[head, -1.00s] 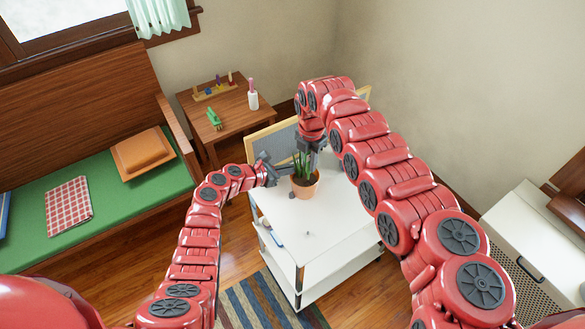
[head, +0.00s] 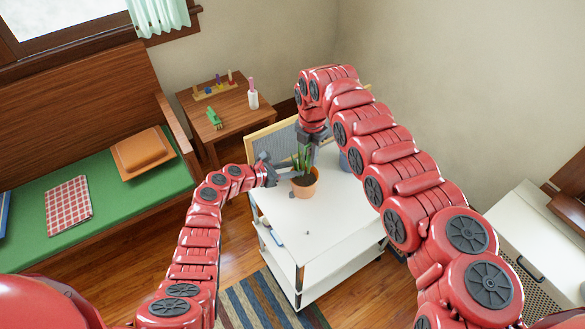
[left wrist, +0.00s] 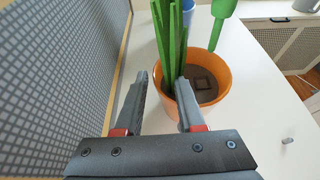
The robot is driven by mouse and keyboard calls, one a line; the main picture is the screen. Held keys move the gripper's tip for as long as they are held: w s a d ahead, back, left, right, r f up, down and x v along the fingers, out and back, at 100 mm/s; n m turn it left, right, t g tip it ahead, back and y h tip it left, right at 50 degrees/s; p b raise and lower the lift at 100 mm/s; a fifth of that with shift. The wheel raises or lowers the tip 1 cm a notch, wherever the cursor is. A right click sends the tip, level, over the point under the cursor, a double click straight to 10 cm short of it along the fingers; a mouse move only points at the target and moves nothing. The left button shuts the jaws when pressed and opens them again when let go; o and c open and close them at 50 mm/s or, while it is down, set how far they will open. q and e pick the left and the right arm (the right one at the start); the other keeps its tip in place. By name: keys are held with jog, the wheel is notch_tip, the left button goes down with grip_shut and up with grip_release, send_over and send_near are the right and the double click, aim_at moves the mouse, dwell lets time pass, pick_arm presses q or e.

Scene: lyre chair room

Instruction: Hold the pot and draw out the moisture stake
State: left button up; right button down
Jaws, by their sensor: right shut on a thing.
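The orange pot (head: 304,188) with upright green leaves (head: 301,158) stands on the white cart. In the left wrist view the pot (left wrist: 214,92) shows dark soil with a square socket. My left gripper (head: 273,172) is at the pot's left side. In its wrist view the fingers (left wrist: 160,88) are apart, with part of the rim showing between them; contact is unclear. My right gripper (head: 311,138) is above the pot, shut on the green moisture stake. The stake (left wrist: 223,22) hangs with its tapered tip clear of the soil; its top is out of frame.
The cart top (head: 325,215) is mostly bare in front of the pot. A framed grey mesh panel (head: 270,143) stands behind. A bluish vessel (head: 345,161) is partly hidden by my right arm. A wooden side table (head: 236,118) is farther back.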

pick_arm(q)
jog(key=v, duration=1.2)
jog(key=shift+s+a+f, duration=0.1)
jog(key=shift+a+f, duration=0.05)
